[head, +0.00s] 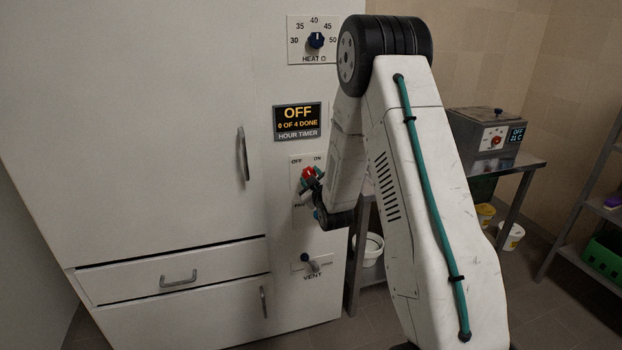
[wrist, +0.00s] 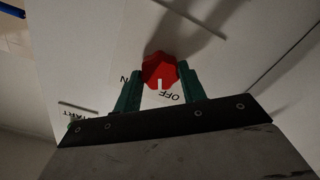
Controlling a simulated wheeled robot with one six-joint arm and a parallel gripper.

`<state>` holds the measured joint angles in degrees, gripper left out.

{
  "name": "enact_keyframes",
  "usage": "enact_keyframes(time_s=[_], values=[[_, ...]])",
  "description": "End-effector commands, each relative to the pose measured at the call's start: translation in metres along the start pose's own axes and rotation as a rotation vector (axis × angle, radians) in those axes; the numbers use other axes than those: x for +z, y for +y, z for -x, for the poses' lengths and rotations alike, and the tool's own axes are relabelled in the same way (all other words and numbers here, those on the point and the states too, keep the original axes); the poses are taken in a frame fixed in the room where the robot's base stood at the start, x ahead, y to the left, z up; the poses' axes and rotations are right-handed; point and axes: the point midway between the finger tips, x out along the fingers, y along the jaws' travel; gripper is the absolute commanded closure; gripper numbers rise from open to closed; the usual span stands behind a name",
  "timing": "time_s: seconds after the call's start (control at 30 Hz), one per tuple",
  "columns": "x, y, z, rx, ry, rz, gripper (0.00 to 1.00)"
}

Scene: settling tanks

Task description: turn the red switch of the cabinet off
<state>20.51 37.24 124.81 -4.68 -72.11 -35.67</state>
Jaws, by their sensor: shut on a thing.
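The white cabinet (head: 170,130) stands at the left in the head view. Its red switch (head: 309,173) sits on a small panel with OFF at its left and ON at its right. In the wrist view the red switch (wrist: 159,70) is a faceted knob, and its white mark points toward the OFF label. My gripper (head: 313,180) is at the switch. In the wrist view its green fingers (wrist: 160,78) are shut on the knob, one on each side. My gripper and arm hide part of the panel below the switch. The display (head: 297,121) above reads OFF, 0 OF 4 DONE, HOUR TIMER.
A door handle (head: 243,153) stands out at the left. A steel table (head: 520,165) with a grey unit (head: 487,130) stands at the right.

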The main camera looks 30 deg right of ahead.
Motion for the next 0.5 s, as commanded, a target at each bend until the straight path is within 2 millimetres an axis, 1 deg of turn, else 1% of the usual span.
enact_keyframes(time_s=[0.2, 0.5], values=[[0.0001, -0.0006, 0.0003, -0.001, 0.0, 0.119, 0.82], [0.0001, -0.0009, 0.0003, -0.001, 0.0, 0.195, 0.82]])
